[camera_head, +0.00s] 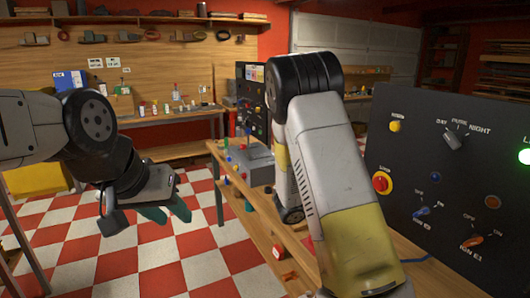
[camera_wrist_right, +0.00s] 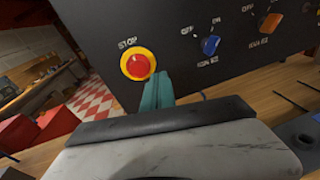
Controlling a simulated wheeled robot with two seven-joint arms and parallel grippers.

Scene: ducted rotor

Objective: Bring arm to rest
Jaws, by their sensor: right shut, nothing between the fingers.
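My left gripper (camera_head: 166,212) hangs at the left over the checkered floor. Its two teal fingers are apart, with nothing between them. My right arm stands large in the middle of the head view and hides its own gripper there. In the right wrist view my right gripper (camera_wrist_right: 157,90) shows its teal fingers shut together and empty. They are just below and right of the red stop button (camera_wrist_right: 137,66) with its yellow ring, in front of the black panel (camera_wrist_right: 180,35). I cannot tell whether they touch the panel. The stop button also shows in the head view (camera_head: 382,183).
The black panel (camera_head: 450,185) carries several knobs and a lit green lamp (camera_head: 524,156). A wooden bench (camera_head: 262,212) runs beside my right arm, with a grey box (camera_head: 250,164) on it. The checkered floor (camera_head: 180,250) at the left is clear.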

